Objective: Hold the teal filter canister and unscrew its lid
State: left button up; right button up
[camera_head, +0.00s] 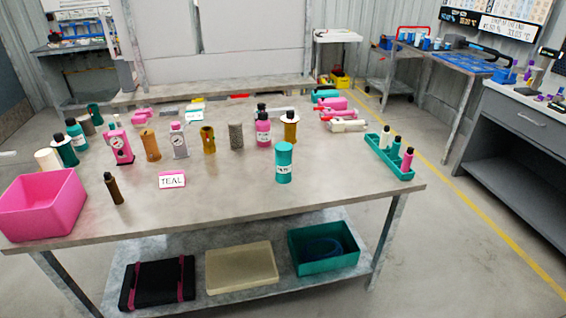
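A teal canister (284,165) with a white label stands upright on the metal table, right of centre and near the front. Its top looks closed by a teal lid (284,147). Other teal bottles with dark caps (65,152) stand at the table's left side. Neither of my grippers shows in the head view, and nothing is seen touching the canister.
The table (235,200) holds several bottles and gauges in a row behind the canister. A pink bin (42,207) is at the front left, a brown bottle (114,189) beside it. A teal tray (381,163) with bottles is at the right. The front middle is clear.

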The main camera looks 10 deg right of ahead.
aim_at(283, 164)
jog(key=i+j+z, duration=0.45)
jog(key=i+j, duration=0.2)
jog(key=j, duration=0.15)
jog(key=i+j+z, duration=0.25)
jog(key=j, duration=0.2)
